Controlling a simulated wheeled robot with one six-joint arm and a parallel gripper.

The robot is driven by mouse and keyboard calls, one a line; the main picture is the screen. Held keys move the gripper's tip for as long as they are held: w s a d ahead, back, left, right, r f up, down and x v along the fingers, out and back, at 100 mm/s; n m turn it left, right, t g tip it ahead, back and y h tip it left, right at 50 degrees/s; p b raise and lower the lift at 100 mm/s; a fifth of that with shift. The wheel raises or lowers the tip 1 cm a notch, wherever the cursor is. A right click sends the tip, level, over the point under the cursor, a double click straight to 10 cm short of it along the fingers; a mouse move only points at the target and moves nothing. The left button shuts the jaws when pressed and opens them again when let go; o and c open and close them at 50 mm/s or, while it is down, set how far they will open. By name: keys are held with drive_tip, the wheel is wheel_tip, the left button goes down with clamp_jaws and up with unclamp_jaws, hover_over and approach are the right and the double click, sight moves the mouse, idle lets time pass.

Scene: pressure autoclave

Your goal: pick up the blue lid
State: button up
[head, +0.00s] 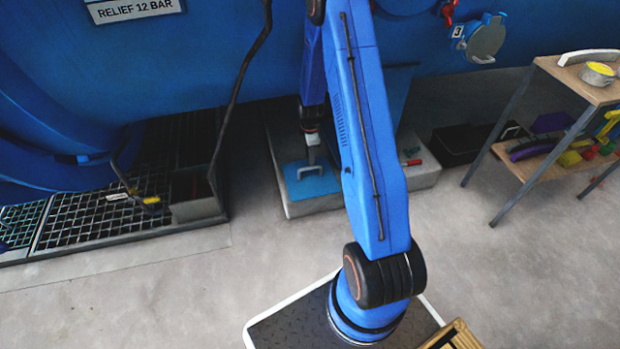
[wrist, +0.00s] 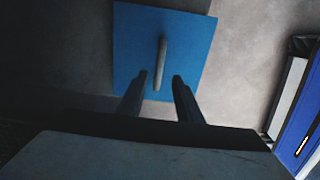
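The blue lid (head: 312,184) is a flat blue square with a pale bar handle on top. It lies on a low grey concrete block under the blue vessel. It also shows in the wrist view (wrist: 190,50), with its handle (wrist: 161,60) upright in the picture between the lines of my two fingers. My gripper (head: 312,157) is just above and beyond the lid in the head view. In the wrist view my gripper (wrist: 160,80) is open, its fingers apart with nothing between the parts that show. I cannot tell how far the fingertips are above the handle.
A blue vessel (head: 220,60) rises behind the block. A metal grating (head: 100,205) with a grey box (head: 195,195) lies to the left. A red-handled tool (head: 411,162) lies on the block's right side. A black bin (head: 465,143) and a wooden shelf unit (head: 540,155) stand to the right.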

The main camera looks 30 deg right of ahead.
sight(310, 168)
drive_tip(key=shift+d+f, duration=0.1)
drive_tip(key=shift+f, duration=4.3)
drive_tip(key=shift+c, duration=0.6)
clamp_jaws()
drive_tip(key=shift+w, duration=0.1)
